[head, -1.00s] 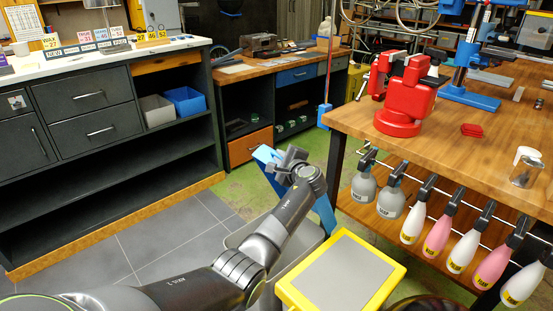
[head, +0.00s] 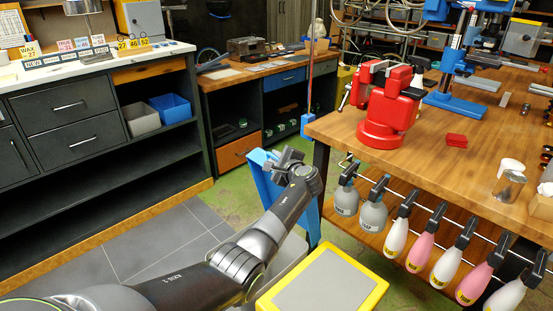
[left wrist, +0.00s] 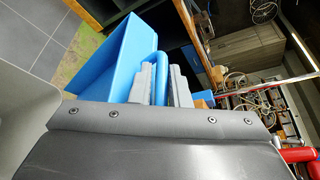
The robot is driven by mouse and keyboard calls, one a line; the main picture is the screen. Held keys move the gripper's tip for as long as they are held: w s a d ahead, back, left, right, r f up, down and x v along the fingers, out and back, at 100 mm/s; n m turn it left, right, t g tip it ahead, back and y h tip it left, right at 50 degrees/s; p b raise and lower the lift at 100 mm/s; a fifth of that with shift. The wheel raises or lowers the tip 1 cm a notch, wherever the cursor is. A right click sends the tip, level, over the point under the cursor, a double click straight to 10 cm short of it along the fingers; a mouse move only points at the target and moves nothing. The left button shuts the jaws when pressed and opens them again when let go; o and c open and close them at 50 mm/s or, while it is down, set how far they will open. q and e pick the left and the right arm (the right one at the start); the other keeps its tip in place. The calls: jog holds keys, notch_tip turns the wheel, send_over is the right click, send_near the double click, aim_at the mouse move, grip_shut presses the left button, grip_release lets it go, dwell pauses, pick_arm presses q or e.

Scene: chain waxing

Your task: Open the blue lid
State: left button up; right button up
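The blue lid (head: 313,222) stands steeply tilted in the middle of the head view, partly hidden behind my left arm. In the left wrist view the lid (left wrist: 112,62) is a broad blue panel with a narrow blue bar next to it. My left gripper (head: 288,160) is at the lid's upper part. In the left wrist view its grey fingers (left wrist: 161,82) lie on both sides of the blue bar and look closed on it. A grey bin surface (head: 290,256) shows below the lid, mostly hidden by my arm. My right gripper is not in view.
A wooden workbench (head: 340,126) with a red vise (head: 388,110) stands at right, spray bottles (head: 372,213) hanging along its side. A grey panel with a yellow rim (head: 322,285) is at bottom centre. Dark shelves (head: 100,185) stand at left, with open tiled floor (head: 150,245) before them.

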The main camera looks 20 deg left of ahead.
pick_arm(q)
jog(key=shift+s, duration=0.1)
jog(key=v, duration=1.7)
jog(key=shift+s+r+b, duration=0.1)
jog(key=shift+r+b, duration=0.05)
jog(key=shift+b, duration=0.15)
